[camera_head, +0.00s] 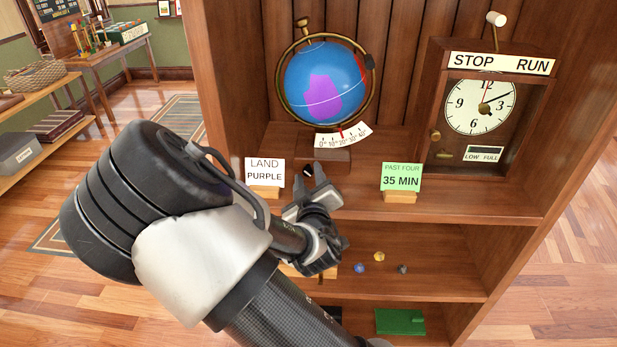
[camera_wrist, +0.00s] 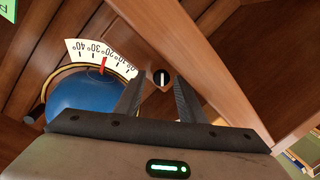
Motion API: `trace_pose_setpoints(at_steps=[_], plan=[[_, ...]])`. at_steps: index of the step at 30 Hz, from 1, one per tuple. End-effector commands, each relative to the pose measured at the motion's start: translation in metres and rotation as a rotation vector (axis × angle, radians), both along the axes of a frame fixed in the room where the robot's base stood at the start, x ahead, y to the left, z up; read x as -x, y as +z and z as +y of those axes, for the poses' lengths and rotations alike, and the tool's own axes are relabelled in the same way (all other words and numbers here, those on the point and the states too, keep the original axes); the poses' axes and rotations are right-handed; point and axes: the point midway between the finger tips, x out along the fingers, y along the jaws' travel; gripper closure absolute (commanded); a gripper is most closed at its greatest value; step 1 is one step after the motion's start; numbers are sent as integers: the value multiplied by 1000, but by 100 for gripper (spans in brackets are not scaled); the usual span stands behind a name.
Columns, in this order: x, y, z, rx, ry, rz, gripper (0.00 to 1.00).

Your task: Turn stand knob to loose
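The globe (camera_head: 326,82), blue with a purple patch, stands on a wooden base (camera_head: 324,157) in the shelf bay. A white degree scale (camera_head: 343,136) with a red pointer is in front of it. In the wrist view, the globe (camera_wrist: 83,103) appears upside down. A small round black knob (camera_wrist: 161,78) with a white mark shows beyond the fingers; its mark is roughly upright in that view. My gripper (camera_wrist: 159,82) is open, its fingers on either side of the knob in the picture. Contact cannot be told. In the head view, my gripper (camera_head: 311,176) is just before the base.
The "LAND PURPLE" card (camera_head: 264,172) stands left of my gripper, and the green "35 MIN" card (camera_head: 401,178) stands right. A clock box (camera_head: 485,110) marked STOP and RUN is at the right. Small balls (camera_head: 379,256) lie on the shelf below. A wooden board (camera_wrist: 195,50) crosses close in the wrist view.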

Motion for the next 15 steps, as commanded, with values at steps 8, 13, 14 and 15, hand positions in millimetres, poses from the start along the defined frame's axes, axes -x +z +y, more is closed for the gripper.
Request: trace_pose_setpoints(at_steps=[8,13,14,15], plan=[[1,-6,2,-129,6,-1,61],[1,-9,1,-354,6,-10,61],[1,-9,1,-395,6,-12,61],[1,-9,0,-450,6,-13,61]])
